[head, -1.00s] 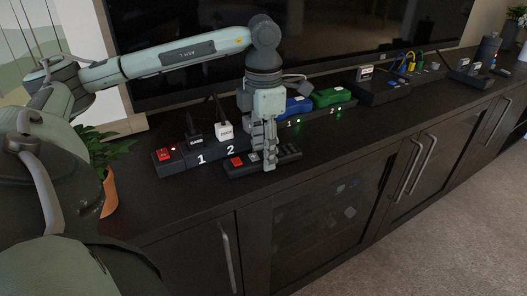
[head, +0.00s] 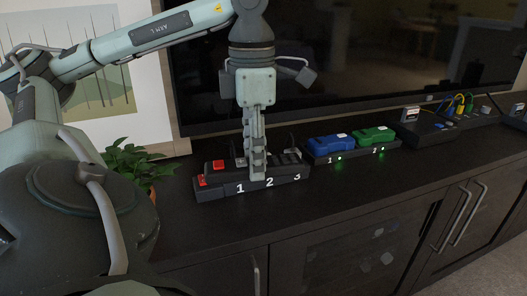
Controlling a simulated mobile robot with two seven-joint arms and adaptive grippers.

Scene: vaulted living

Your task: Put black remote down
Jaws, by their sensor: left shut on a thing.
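The black remote (head: 287,158), with a red button at its left end and grey keys at its right, is in my left gripper (head: 258,165). The gripper points straight down and its fingers are shut on the remote's middle, hiding that part. In the head view the remote overlaps the top of the black power strip numbered 1, 2 and 3 (head: 222,189). I cannot tell whether it touches the strip or hangs above it. My right gripper is not in view.
The dark cabinet top (head: 350,185) has bare room in front of the strips. A second strip holds a blue block (head: 330,143) and a green block (head: 374,135). A television (head: 330,60) stands behind. A potted plant (head: 135,162) is at the left. Black boxes with cables (head: 455,118) stand at right.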

